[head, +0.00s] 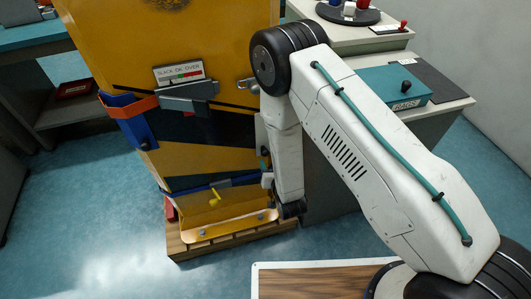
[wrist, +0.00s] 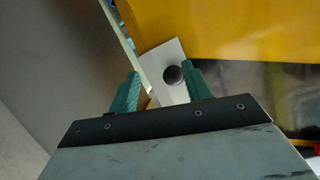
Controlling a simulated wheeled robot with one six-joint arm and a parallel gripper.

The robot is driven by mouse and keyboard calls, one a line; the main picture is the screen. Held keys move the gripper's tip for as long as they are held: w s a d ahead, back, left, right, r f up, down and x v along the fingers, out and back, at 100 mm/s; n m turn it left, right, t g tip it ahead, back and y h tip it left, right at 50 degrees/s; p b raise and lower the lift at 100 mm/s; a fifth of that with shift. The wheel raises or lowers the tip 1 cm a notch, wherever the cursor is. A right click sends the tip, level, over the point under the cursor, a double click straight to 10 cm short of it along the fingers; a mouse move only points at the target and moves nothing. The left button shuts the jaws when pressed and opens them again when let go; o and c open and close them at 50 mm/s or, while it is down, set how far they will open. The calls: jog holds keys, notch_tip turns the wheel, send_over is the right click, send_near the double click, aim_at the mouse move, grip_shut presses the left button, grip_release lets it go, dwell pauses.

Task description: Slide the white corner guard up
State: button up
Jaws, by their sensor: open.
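The white corner guard (wrist: 160,57) shows in the wrist view as a flat white plate with a round dark knob (wrist: 173,75). It lies along the edge of the yellow panel (wrist: 225,28). My gripper (wrist: 160,82) is open, with one teal finger on each side of the plate's lower part. The knob sits between the fingertips, close to the right one; whether they touch I cannot tell. In the head view a pale strip (head: 261,135) at the right edge of the yellow body may be the same guard, partly hidden by my arm. My fingers are not clear there.
The yellow body (head: 200,50) stands on a wooden pallet (head: 232,238), with an orange and blue corner piece (head: 130,112) and a grey latch (head: 188,92). A bench with a teal box (head: 385,90) stands at right. Blue floor (head: 80,220) is free at left.

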aim_at(266, 155)
jog(key=w+t, duration=0.1)
jog(key=w+a+t+y, duration=0.1)
jog(key=w, duration=0.1)
jog(key=w+a+r+t, duration=0.1)
jog(key=w, duration=0.1)
jog(key=shift+r+t, duration=0.1)
jog(key=shift+t, duration=0.2)
dwell(0.4)
jog(key=shift+c, duration=0.3)
jog(key=c, duration=1)
jog(key=shift+a, duration=0.15)
grip_shut()
